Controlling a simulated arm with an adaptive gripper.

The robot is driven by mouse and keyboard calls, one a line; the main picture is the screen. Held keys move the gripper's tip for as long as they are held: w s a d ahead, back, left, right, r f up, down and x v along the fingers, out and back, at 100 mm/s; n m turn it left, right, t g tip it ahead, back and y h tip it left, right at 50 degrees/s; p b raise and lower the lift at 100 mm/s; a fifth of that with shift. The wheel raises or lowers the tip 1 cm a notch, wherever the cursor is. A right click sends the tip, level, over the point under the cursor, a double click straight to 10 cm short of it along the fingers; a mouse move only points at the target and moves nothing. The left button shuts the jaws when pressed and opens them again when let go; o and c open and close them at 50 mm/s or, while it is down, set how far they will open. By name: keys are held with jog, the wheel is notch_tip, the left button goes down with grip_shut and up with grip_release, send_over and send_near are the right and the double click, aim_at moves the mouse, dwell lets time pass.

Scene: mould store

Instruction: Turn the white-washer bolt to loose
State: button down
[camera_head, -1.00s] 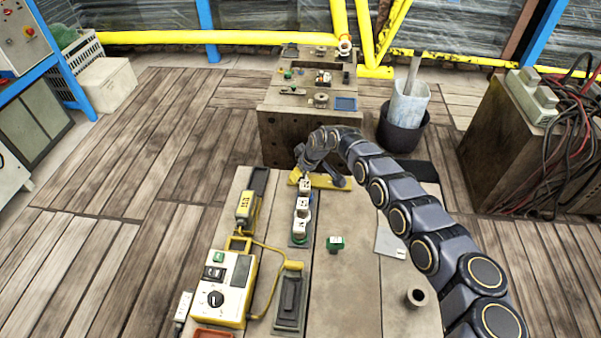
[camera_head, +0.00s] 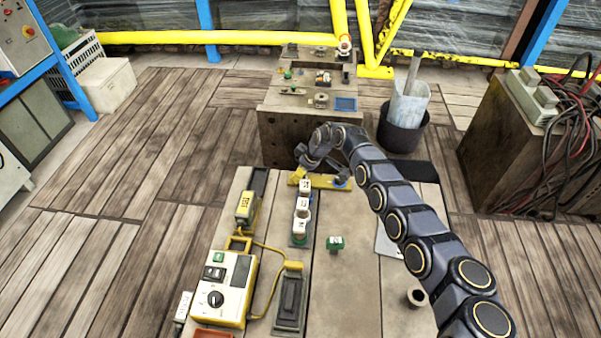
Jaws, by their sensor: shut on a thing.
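A yellow bar (camera_head: 326,182) lies across the far end of the near bench. A small round blue-grey part (camera_head: 341,182) shows at its right end. My gripper (camera_head: 312,168) is bent down at the bar's left and middle part, just behind a row of white-topped blocks. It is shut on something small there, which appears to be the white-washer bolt. The bolt and its washer are hidden by the fingers or too small to make out. Whether the bolt is tight or loose cannot be seen.
White-topped blocks (camera_head: 301,207) stand just in front of the bar.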

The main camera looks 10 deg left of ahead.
jog(key=n+g, duration=0.1)
jog(key=n, duration=0.3)
jog(key=shift+f+n+g, duration=0.1)
jog(key=shift+n+g, duration=0.2)
jog(key=shift+g, duration=0.1)
jog(key=shift+n, duration=0.3)
jog(key=c, duration=0.7)
grip_release()
